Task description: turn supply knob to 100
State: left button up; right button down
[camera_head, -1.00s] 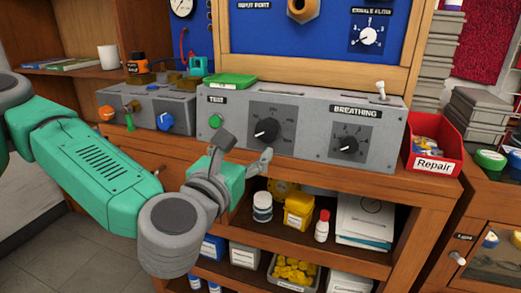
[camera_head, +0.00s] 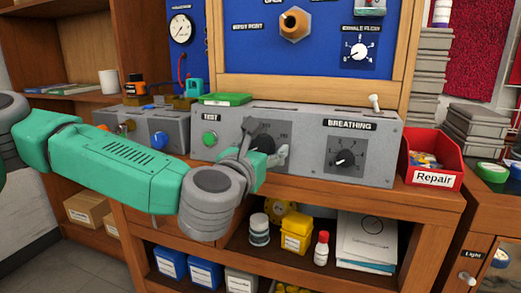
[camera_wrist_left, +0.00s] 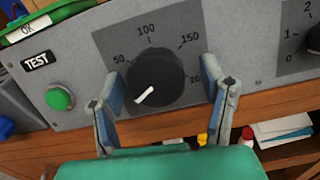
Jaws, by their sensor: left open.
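A black knob (camera_wrist_left: 155,78) with a white pointer sits on a dark dial plate marked 50, 100, 150 in the left wrist view. The pointer aims to the lower left, below the 50 mark. In the head view this knob (camera_head: 264,142) is partly hidden by my left gripper (camera_head: 265,150). In the left wrist view, the left gripper (camera_wrist_left: 165,100) is open, one finger on each side of the knob's lower part. I cannot tell whether either finger touches it. My right gripper is not in view.
The grey panel also has a green TEST button (camera_wrist_left: 60,98) and a BREATHING knob (camera_head: 345,159) to the right. A green case (camera_head: 225,99) lies on top. A red Repair bin (camera_head: 434,160) stands at the right end. The shelf below holds jars and boxes.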

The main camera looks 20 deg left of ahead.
pick_arm(q)
jog(key=shift+d, duration=0.15)
jog(key=c, duration=1.2)
jog(key=shift+o, duration=0.2)
jog(key=shift+a+f, duration=0.15)
jog(key=shift+a, duration=0.25)
jog(key=shift+d, duration=0.15)
